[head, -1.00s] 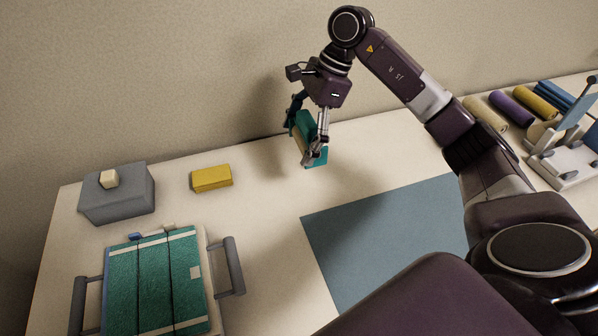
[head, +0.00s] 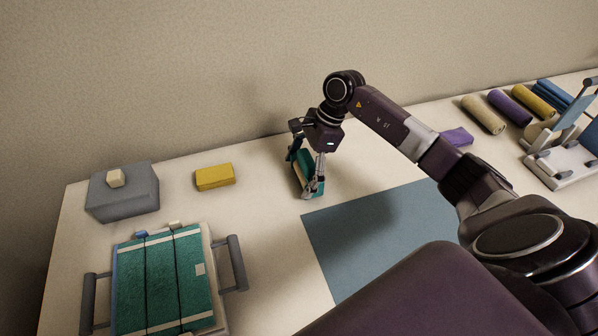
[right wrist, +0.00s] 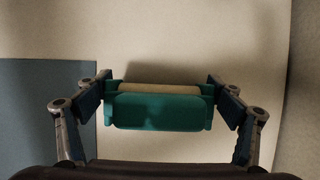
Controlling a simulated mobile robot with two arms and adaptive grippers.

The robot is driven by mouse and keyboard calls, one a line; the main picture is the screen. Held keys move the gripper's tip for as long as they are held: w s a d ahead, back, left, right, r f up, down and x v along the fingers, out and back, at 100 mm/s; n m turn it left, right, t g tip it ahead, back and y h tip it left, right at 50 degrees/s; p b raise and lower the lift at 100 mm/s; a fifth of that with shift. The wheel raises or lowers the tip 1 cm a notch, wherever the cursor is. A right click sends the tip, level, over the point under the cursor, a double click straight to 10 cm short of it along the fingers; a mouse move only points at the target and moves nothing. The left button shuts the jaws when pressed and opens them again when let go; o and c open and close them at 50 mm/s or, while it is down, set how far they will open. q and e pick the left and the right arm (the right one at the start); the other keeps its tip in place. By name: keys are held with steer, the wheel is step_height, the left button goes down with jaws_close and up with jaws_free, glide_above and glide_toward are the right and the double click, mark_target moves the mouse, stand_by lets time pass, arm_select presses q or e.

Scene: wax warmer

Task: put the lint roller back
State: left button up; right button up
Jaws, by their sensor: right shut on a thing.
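The lint roller is a teal holder with a cream roll (right wrist: 155,108), held between the fingers of my right gripper (right wrist: 160,100) in the right wrist view. In the head view the lint roller (head: 303,167) hangs from my right gripper (head: 306,172) at the back of the table, just beyond the blue-grey mat. The fingers grip it at its two ends. Its underside is close to the table; I cannot tell whether it touches. My left gripper is not in view.
A blue-grey mat (head: 375,235) lies in front of the roller. A yellow block (head: 215,177) and a grey box (head: 124,196) stand to the left, behind a tray with folded green cloth (head: 165,280). Coloured rolls (head: 510,107) and a white stand (head: 565,165) are at right.

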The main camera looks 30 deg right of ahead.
mark_target(307, 158)
steer(key=shift+f+b, duration=0.2)
steer(key=shift+b, duration=0.1)
steer(key=o, duration=0.9)
steer(key=shift+r, duration=0.1)
steer(key=shift+r+p, duration=0.2)
steer(key=shift+p, duration=0.15)
steer(key=b+v, duration=0.3)
steer(key=v, duration=0.7)
steer(key=shift+d+r, duration=0.15)
steer(key=shift+r, duration=0.1)
steer(key=shift+s+d+r, duration=0.1)
steer(key=shift+d+r, duration=0.15)
steer(key=shift+r, duration=0.4)
